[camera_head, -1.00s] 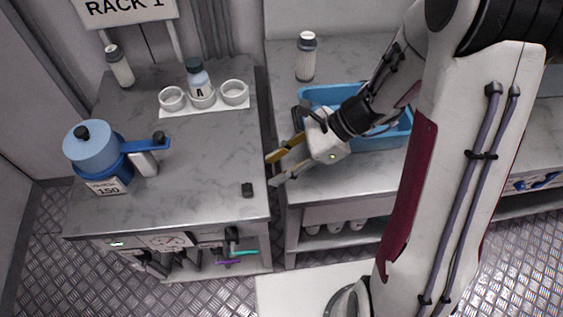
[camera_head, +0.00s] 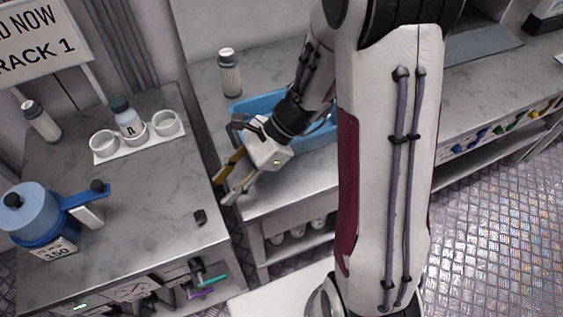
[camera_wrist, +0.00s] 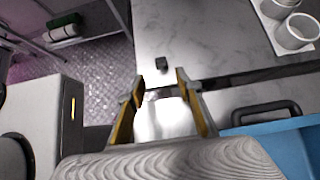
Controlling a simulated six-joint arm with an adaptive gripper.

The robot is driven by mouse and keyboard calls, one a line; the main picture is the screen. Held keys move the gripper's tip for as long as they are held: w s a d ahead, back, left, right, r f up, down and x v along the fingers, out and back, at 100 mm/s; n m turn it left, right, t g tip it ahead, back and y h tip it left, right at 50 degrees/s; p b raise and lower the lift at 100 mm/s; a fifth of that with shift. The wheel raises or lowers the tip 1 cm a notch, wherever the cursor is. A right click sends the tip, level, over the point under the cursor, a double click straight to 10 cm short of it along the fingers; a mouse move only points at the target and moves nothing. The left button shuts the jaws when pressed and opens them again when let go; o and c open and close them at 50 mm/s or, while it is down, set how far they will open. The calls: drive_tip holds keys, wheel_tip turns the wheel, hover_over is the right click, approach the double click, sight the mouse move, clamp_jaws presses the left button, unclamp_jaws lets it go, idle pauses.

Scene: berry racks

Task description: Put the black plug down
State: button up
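The black plug (camera_head: 200,216), a small dark block, sits on the marbled grey top of the left counter, near its right front edge. It also shows in the wrist view (camera_wrist: 162,63), just beyond my fingertips and apart from them. My gripper (camera_head: 224,188) is above the gap between the two counters, to the upper right of the plug. Its two yellow-lined fingers are spread, with nothing between them in the wrist view (camera_wrist: 158,80).
A blue bin (camera_head: 252,106) stands behind my gripper on the right counter. A blue jug (camera_head: 38,214), a white cup holder (camera_head: 103,157) with a labelled bottle (camera_head: 128,122), and a capped bottle (camera_head: 41,121) stand on the left counter. Counter around the plug is clear.

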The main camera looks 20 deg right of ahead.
drive_tip(key=s+d+r+n+t+h, duration=0.2)
drive_tip(key=s+d+r+n+h, duration=0.2)
drive_tip(key=r+n, duration=0.5)
drive_tip(key=s+d+r+n+t+h, duration=0.3)
drive_tip(key=s+d+r+n+h, duration=0.2)
drive_tip(key=r, duration=0.5)
drive_tip(key=shift+s+d+n+t, duration=0.3)
drive_tip(key=shift+s+d+n, duration=0.95)
drive_tip(key=shift+s+n, duration=0.6)
drive_tip(key=shift+o, duration=0.6)
drive_tip(key=shift+w, duration=0.15)
